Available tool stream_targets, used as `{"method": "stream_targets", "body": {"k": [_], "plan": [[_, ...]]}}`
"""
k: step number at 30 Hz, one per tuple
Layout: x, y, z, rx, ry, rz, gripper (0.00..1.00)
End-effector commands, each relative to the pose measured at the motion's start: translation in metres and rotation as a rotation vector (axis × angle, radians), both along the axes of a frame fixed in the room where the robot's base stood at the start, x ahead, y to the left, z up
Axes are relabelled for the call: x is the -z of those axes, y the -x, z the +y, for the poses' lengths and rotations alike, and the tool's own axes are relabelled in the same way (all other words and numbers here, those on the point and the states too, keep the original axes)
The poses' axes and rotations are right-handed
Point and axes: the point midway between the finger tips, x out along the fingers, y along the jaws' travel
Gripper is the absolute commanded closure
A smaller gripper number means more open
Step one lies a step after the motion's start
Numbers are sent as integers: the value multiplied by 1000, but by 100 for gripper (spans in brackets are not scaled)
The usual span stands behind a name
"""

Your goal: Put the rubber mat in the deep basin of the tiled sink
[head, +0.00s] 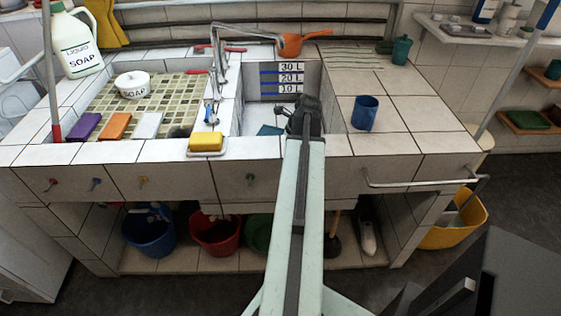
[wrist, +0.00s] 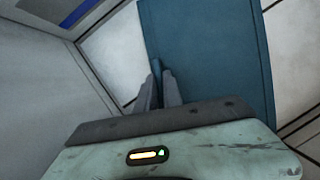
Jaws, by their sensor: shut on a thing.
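The rubber mat is a flat teal-blue sheet (wrist: 208,55). In the head view a small part of the mat (head: 268,130) shows low in the deep basin, left of my gripper. The deep basin (head: 252,112) has white tiled walls and a litre scale on its back wall. My gripper (wrist: 160,80) is shut on a narrow blue part of the mat, which shows between its fingers. In the head view my gripper and arm hide the basin's right part and most of the mat. I cannot tell whether the mat touches the basin floor.
A faucet (head: 219,60) rises left of the deep basin. A yellow sponge (head: 206,141) lies on the front rim. A blue cup (head: 365,113) stands on the right counter and an orange pan (head: 291,44) behind the basin. The shallow basin (head: 165,93) holds a white bowl (head: 132,85).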

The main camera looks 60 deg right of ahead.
Motion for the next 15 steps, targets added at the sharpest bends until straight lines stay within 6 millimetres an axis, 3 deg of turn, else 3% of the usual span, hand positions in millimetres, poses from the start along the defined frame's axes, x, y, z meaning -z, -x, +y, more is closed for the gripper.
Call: {"method": "stream_targets", "body": {"k": [1, 12, 15], "plan": [[16, 0, 0, 0, 0, -1, 100], [17, 0, -1, 1, 1, 0, 100], [15, 1, -1, 1, 0, 0, 68]]}}
